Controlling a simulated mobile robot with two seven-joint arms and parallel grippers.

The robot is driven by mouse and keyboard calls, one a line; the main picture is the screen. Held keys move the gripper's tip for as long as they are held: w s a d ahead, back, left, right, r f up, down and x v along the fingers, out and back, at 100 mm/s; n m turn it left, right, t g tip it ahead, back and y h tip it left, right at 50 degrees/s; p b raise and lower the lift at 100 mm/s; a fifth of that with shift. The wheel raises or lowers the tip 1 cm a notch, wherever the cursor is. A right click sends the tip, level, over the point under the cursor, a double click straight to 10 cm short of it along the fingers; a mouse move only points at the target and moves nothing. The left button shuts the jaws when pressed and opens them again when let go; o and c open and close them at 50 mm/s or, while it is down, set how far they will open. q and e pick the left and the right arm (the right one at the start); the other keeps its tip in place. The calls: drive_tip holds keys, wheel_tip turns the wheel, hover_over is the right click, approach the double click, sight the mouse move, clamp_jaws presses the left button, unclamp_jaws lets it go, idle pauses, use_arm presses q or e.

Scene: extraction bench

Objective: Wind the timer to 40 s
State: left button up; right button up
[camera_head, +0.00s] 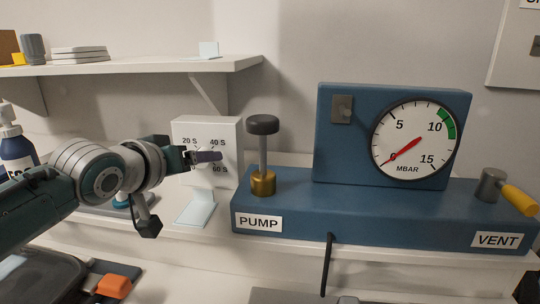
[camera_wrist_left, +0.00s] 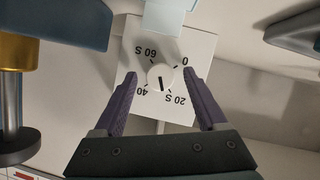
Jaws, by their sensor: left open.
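The timer (camera_head: 228,130) is a white box with marks 20 S, 40 S and 60 S, standing on the ledge left of the blue pump. In the left wrist view the timer face (camera_wrist_left: 197,45) appears upside down, with a 0 mark too. Its round white knob (camera_wrist_left: 153,72) has a dark line on it, lying between the 20 S and 40 marks. My left gripper (camera_head: 212,157) is open in front of the dial and hides part of it. Its purple fingers (camera_wrist_left: 160,75) stand either side of the knob, with gaps visible. My right gripper is out of view.
The blue pump unit (camera_head: 390,211) with a gauge (camera_head: 415,140), a black-topped plunger (camera_head: 262,125) and a yellow-handled vent valve (camera_head: 517,199) stands right of the timer. A shelf (camera_head: 140,66) runs above my left arm. A blue bottle (camera_head: 15,148) stands at far left.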

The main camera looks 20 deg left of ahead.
use_arm(q)
drive_tip(key=a+p+v, duration=0.1)
drive_tip(key=v, duration=0.8)
drive_tip(key=shift+s+d+r, duration=0.15)
drive_tip(key=shift+s+d, duration=0.05)
drive_tip(key=shift+d, duration=0.3)
